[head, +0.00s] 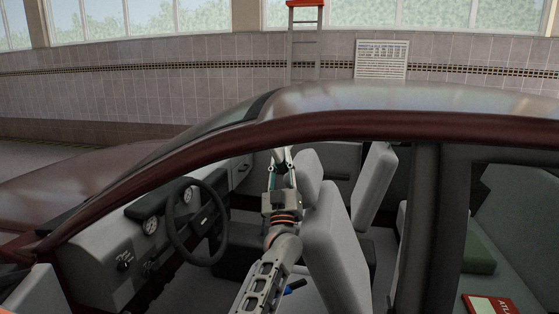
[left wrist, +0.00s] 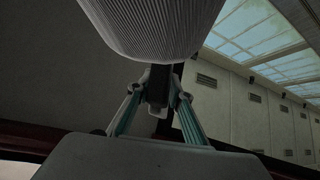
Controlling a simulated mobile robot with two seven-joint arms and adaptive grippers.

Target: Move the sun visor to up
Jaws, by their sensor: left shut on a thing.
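My left gripper (head: 281,157) reaches up inside the car, between the steering wheel and the front headrest, with its tips just below the roof edge. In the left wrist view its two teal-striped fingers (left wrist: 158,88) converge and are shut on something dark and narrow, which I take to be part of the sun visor. Most of the visor cannot be told apart; in the head view the roof edge hides that area. My right gripper is not in view.
The steering wheel (head: 197,222) and dashboard (head: 100,262) lie left of my arm. The front seat (head: 335,245) stands close on its right. The dark red roof rail (head: 400,128) crosses above. A rounded, ribbed pale surface (left wrist: 155,30) fills the top of the wrist view.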

